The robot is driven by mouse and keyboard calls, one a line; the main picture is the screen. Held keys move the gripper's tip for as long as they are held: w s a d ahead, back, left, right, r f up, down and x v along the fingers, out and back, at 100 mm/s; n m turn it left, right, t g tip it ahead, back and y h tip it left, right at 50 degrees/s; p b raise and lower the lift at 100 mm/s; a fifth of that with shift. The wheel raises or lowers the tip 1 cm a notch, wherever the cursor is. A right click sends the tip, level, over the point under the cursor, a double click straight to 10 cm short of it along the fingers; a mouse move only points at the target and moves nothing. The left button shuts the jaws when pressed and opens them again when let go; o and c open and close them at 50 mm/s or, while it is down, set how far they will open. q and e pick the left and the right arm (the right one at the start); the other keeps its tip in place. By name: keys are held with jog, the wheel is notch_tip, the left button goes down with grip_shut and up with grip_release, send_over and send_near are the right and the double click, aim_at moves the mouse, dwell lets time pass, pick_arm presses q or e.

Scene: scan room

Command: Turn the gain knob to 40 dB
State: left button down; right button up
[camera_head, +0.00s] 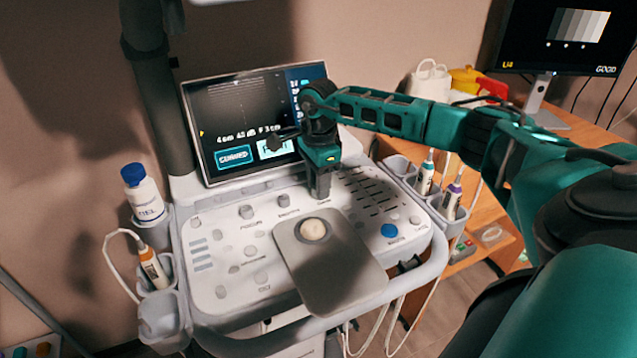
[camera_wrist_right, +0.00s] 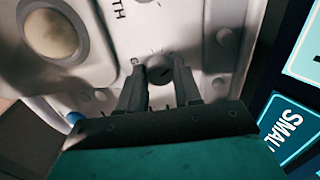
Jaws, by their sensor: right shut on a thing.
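My right gripper (camera_head: 319,190) reaches down onto the upper part of the white ultrasound control panel (camera_head: 205,270). In the right wrist view its two fingers (camera_wrist_right: 160,88) are closed on a small round grey knob (camera_wrist_right: 158,66), one finger on each side. The knob has a dark pointer mark; its printed label is mostly hidden. In the head view the gripper covers this knob. The ultrasound screen (camera_head: 225,105) shows a line of small text that seems to include a value near 45 dB, but it is blurred. My left gripper is not in view.
A grey plate (camera_head: 335,275) with a cream trackball (camera_head: 313,230) lies below the gripper. Other knobs (camera_head: 284,200) and a blue button (camera_head: 389,230) are nearby. A gel bottle (camera_head: 145,195) and probes (camera_head: 452,195) stand in side holders. A desk with a monitor (camera_head: 570,35) is at right.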

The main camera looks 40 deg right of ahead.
jog(key=shift+n, duration=0.8)
jog(key=o, duration=1)
jog(key=shift+o, duration=0.2)
notch_tip(320, 180, up, 13)
dwell(0.3)
